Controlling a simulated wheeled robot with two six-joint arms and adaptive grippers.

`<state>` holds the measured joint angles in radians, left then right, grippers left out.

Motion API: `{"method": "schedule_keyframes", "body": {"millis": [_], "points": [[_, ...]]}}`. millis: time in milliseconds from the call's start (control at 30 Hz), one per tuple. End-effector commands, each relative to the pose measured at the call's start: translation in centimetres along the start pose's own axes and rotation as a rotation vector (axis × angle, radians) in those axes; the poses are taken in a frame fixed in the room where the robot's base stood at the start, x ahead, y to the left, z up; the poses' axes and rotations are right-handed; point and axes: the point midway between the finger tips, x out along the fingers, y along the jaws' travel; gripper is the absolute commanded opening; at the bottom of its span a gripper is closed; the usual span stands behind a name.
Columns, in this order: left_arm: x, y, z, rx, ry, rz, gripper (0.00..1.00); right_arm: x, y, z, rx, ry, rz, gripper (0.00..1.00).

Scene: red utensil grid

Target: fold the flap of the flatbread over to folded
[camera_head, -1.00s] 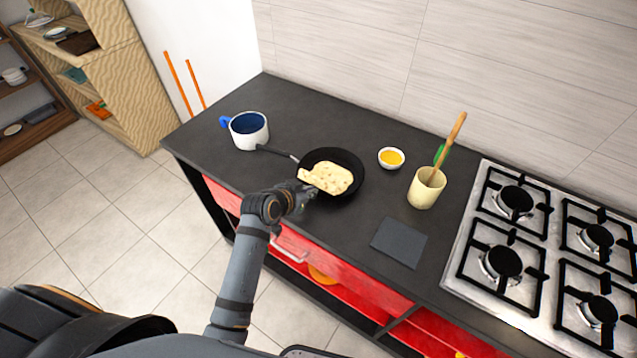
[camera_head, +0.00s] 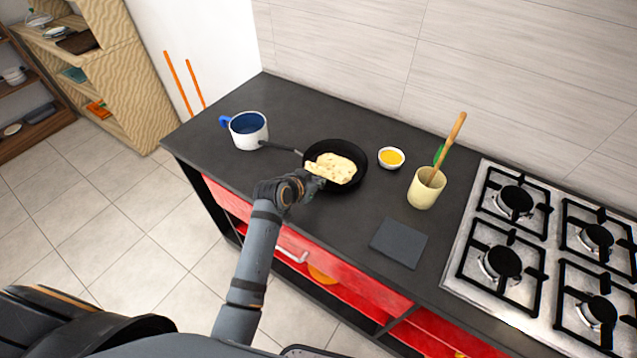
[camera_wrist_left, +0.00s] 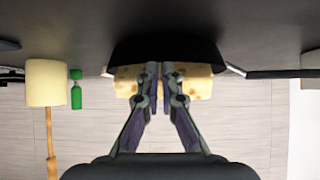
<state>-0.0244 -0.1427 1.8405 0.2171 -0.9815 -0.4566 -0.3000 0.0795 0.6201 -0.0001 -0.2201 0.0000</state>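The flatbread (camera_head: 337,167) is pale with brown spots and lies in the black frying pan (camera_head: 363,170) on the dark counter. Its near left side sits at the pan's rim, beside my gripper. My left gripper (camera_head: 316,184) is at the near left rim of the pan. In the left wrist view the fingers (camera_wrist_left: 159,75) are together with only a thin gap, in front of the flatbread (camera_wrist_left: 198,84), which shows on both sides of them. They appear to pinch its edge; the pinched part is hidden. My right gripper is out of view.
A white mug with blue inside (camera_head: 249,138) stands left, close to the pan handle (camera_head: 283,147). A bowl of yellow liquid (camera_head: 391,158), a cream utensil cup (camera_head: 423,190) and a dark grey mat (camera_head: 399,243) are right of the pan. The gas stove (camera_head: 540,250) is farther right.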

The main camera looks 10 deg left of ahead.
Motion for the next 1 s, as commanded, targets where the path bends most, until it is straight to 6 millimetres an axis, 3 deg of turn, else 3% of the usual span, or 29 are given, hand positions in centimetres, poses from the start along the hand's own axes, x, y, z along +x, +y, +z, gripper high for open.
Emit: {"method": "schedule_keyframes", "body": {"millis": [1000], "points": [[2.1,0.0,-1.4,0.000,-0.003,0.000,0.04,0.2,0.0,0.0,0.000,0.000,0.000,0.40]]}}
